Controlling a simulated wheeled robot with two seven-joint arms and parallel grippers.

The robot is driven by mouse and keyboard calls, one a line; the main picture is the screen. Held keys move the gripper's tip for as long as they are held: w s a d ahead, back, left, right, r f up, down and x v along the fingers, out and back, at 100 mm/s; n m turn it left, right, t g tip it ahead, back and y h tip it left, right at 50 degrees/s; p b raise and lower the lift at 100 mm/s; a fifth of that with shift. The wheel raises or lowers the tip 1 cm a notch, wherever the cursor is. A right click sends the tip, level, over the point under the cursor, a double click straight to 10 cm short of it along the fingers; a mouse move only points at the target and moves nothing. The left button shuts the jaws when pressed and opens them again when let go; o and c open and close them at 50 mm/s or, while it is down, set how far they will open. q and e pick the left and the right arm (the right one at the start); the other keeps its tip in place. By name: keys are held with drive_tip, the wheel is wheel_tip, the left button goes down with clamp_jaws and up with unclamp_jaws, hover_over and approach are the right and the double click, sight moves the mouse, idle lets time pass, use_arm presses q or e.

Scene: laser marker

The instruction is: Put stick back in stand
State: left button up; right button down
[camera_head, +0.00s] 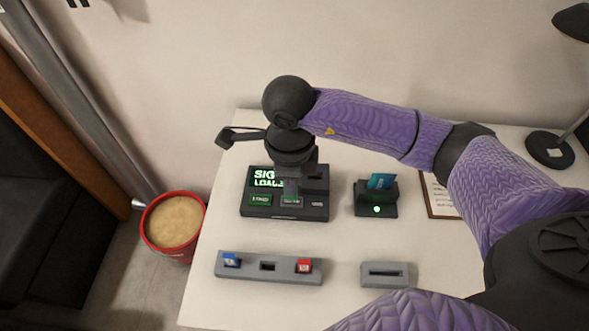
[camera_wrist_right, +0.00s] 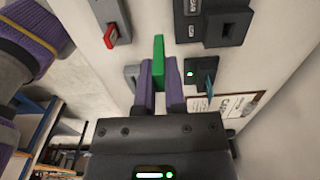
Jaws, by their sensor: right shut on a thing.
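The green stick (camera_wrist_right: 159,52) is gripped between the two fingers of my right gripper (camera_wrist_right: 161,82) in the right wrist view. In the head view my right gripper (camera_head: 291,186) points down in front of the black device's screen; I cannot make out the green stick there. The long grey stand (camera_head: 285,276) lies on the table, nearer than the gripper. It holds a blue stick (camera_head: 231,260) on the left and a red stick (camera_head: 304,266) on the right, with an empty slot between them. The red stick also shows in the right wrist view (camera_wrist_right: 110,38). My left gripper is out of view.
The black device (camera_head: 316,211) with a lit green screen stands beneath the gripper. A small black holder (camera_head: 376,204) with a blue card (camera_head: 381,181) is to its right. A grey slotted block (camera_head: 386,274) sits right of the stand. The white table (camera_head: 339,305) has clear room between these.

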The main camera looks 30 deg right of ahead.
drive_tip(key=s+a+p, duration=0.2)
drive_tip(key=s+a, duration=0.4)
drive_tip(key=a, duration=0.2)
idle(0.6)
